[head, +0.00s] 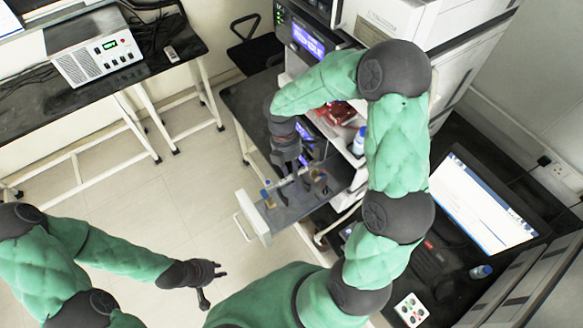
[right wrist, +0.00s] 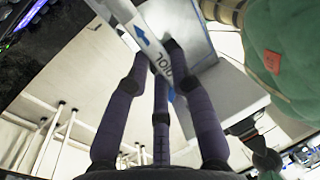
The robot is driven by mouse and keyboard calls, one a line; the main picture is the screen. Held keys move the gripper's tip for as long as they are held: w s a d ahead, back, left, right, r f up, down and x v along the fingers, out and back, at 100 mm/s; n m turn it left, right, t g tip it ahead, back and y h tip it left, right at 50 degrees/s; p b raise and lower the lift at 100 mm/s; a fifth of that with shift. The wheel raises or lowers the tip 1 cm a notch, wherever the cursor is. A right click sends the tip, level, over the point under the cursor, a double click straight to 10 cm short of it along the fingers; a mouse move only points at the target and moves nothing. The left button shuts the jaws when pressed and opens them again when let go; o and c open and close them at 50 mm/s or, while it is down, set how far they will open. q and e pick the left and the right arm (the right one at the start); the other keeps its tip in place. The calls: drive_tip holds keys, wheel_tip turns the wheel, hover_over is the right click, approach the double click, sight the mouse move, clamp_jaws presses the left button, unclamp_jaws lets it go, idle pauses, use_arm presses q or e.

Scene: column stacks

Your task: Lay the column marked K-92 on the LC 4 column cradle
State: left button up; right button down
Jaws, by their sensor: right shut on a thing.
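My right gripper (head: 293,183) points down over an open grey drawer (head: 283,219) at the front of the instrument stack. The column runs slantwise between the fingers. I cannot read a K-92 mark on it. I cannot make out which part is the LC 4 cradle. My left gripper (head: 212,285) is open and empty over the floor at lower left.
Small coloured items (head: 267,194) lie in the drawer's left part. The instrument stack (head: 318,45) rises behind my right arm. A black table with a white device (head: 95,58) is at upper left. The floor between is clear.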

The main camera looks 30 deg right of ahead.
drive_tip(key=shift+f+b, duration=2.4)
drive_tip(key=shift+f, duration=1.4)
drive_tip(key=shift+f+b, duration=0.3)
drive_tip(key=shift+f, duration=0.3)
drive_tip(key=c, duration=1)
unclamp_jaws()
drive_tip(key=shift+r, duration=0.1)
drive_tip(key=v, duration=1.2)
